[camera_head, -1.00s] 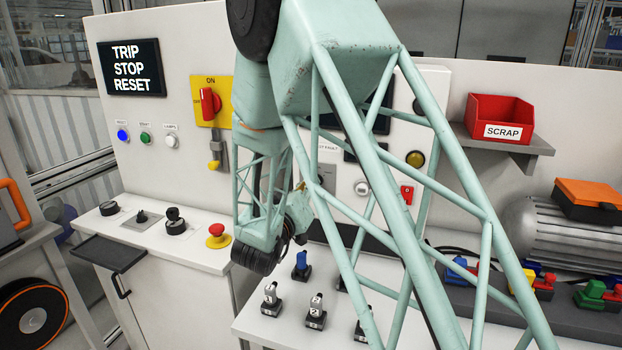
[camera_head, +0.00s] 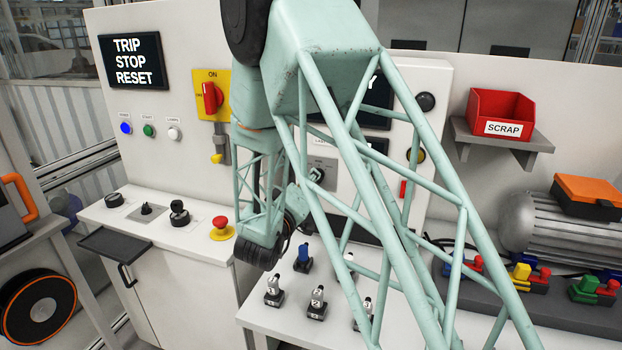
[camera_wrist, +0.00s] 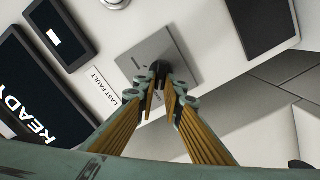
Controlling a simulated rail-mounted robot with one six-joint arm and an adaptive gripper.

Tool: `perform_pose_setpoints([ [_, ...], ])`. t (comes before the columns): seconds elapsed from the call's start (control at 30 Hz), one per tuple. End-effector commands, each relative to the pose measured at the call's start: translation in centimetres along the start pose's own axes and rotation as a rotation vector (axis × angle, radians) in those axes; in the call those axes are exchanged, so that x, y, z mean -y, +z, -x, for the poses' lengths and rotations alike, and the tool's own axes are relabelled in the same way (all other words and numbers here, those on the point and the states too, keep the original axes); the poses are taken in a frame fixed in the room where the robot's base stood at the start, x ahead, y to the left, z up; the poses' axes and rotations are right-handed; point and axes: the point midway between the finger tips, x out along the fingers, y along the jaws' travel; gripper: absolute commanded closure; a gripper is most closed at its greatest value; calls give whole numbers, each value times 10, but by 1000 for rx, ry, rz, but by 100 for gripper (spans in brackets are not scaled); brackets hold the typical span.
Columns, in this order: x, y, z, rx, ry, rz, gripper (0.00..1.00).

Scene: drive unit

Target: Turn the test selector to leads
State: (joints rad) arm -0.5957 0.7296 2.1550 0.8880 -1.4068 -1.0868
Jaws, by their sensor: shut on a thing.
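The test selector is a dark knob (camera_wrist: 160,72) on a square grey plate (camera_wrist: 183,62) in the wrist view. The plate also shows in the head view (camera_head: 326,164), partly behind my arm's lattice. My gripper (camera_wrist: 163,86) is at the knob, its yellow-ribbed fingers on either side, shut on it. The fingertips cover part of the knob and some plate markings. I cannot read which position the knob points to.
A "LAST FAULT" label (camera_wrist: 103,88) and a "READY" display (camera_wrist: 28,95) lie beside the plate. In the head view, a red emergency button (camera_head: 221,228) and several small switches, including a blue one (camera_head: 303,256), stand below. A red SCRAP bin (camera_head: 498,115) is right.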

Motion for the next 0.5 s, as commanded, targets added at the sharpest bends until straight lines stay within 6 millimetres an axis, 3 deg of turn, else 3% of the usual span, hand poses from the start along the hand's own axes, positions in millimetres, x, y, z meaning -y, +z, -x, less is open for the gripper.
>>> perform_pose_setpoints([
  [0.07,1,1,0,1,-1,1,100],
  [0.1,1,1,0,1,-1,1,90],
  [0.23,0,1,0,1,-1,1,78],
  [0.5,0,0,0,1,0,0,77],
])
